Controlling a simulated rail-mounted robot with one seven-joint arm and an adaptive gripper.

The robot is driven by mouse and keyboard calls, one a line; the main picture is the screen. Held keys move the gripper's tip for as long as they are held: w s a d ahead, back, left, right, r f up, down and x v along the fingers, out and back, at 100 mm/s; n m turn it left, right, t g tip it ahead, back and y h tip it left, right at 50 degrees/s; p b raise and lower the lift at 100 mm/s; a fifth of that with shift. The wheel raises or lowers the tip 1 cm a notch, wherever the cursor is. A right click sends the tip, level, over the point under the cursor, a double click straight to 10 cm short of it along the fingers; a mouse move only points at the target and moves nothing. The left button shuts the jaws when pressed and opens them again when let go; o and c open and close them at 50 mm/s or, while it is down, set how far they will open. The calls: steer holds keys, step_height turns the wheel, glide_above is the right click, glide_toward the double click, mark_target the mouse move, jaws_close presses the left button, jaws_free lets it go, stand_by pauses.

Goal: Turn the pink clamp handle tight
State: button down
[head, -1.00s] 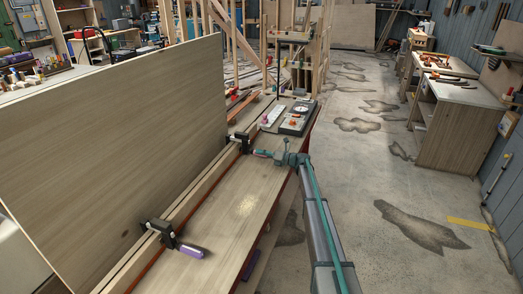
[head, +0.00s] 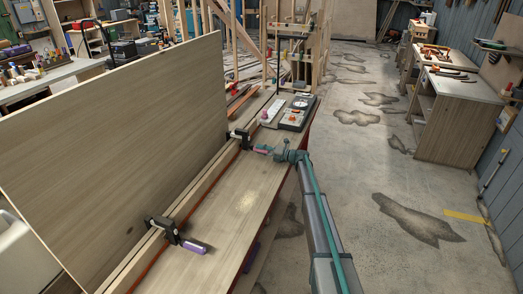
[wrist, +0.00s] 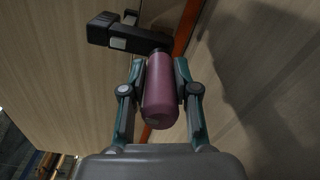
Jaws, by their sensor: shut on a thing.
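The pink clamp handle (wrist: 161,92) lies between the two fingers of my gripper (wrist: 161,80) in the wrist view, with a finger against each side. My gripper is shut on it. The handle's black clamp (wrist: 130,35) is just beyond, on the wooden strip along the bench. In the head view this clamp (head: 240,135) is the farther of two, and my gripper (head: 273,152) reaches it from the right. The handle is small and partly hidden there.
A second clamp with a purple handle (head: 194,247) sits nearer on the same strip. A large upright wooden panel (head: 120,140) stands left of the strip. A tray with tools (head: 296,112) lies at the bench's far end. The bench top (head: 225,215) between the clamps is clear.

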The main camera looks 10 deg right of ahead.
steer(key=c, duration=0.9)
jaws_free()
steer(key=shift+o, duration=0.2)
steer(key=v, duration=1.2)
steer(key=shift+p+v, duration=0.3)
steer(key=shift+v, duration=1.1)
